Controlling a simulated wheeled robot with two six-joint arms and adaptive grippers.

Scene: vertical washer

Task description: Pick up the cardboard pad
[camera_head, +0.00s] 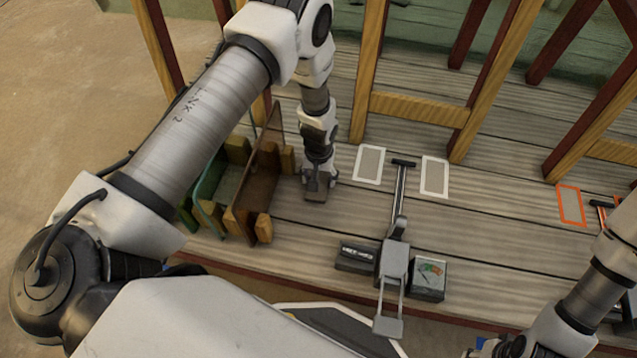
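I cannot tell for certain which thing is the cardboard pad. A flat brown panel (262,185) stands on edge in a wooden slotted rack (264,228), with a teal-edged panel (208,188) to its left. My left gripper (315,190) points down just right of the rack, low over the plank surface. A small grey-brown patch shows at its fingertips; whether they hold anything is unclear. My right gripper (490,346) shows only in part at the bottom edge, and its fingers are unclear.
Two white-framed rectangles (435,177) flank a grey clamp-like tool (394,262) on the planks (500,225). A small box (429,279) stands beside the tool. An orange-framed rectangle (571,205) lies at the right. Wooden posts (415,109) rise behind. The middle right planks are clear.

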